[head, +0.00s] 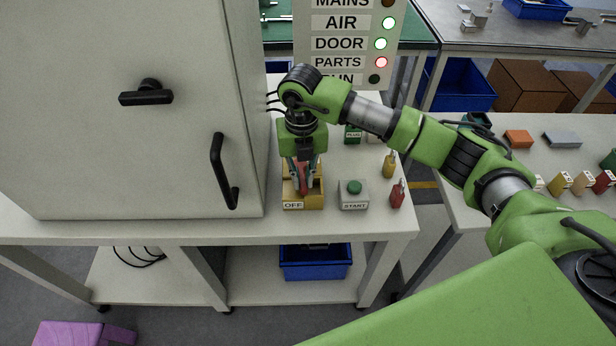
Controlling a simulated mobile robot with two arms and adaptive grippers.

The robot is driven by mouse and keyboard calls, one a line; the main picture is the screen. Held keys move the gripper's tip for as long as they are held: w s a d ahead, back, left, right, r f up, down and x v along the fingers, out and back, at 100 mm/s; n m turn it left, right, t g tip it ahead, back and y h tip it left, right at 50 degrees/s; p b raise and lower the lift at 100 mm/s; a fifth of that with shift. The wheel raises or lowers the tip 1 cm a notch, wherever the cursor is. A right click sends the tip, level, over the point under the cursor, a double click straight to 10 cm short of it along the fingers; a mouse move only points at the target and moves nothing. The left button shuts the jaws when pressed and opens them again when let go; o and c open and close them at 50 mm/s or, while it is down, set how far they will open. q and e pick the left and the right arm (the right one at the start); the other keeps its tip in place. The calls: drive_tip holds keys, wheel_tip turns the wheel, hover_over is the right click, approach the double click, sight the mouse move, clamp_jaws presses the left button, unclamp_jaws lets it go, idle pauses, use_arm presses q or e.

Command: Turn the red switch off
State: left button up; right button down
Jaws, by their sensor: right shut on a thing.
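My right gripper (302,178) points down over a yellow switch box (316,196) on the table, and is shut on the red switch (292,167). Only bits of red show around the fingers, which hide most of the switch and its tilt. The box has a white label reading OFF (292,205) on its front edge. My left gripper is not in view.
A grey START box (354,200) with a green button stands just right of the switch box. Red (397,194) and yellow (389,164) padlock-like pieces lie further right. A large grey cabinet (130,60) stands close on the left. On the sign panel (340,42), PARTS glows red.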

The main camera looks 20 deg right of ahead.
drive_tip(key=shift+w+a+m, duration=0.2)
drive_tip(key=shift+a+m, duration=0.1)
drive_tip(key=shift+m, duration=0.4)
drive_tip(key=shift+r, duration=0.1)
drive_tip(key=c, duration=2)
unclamp_jaws()
drive_tip(key=shift+c, duration=0.2)
wheel_tip(320, 180, up, 12)
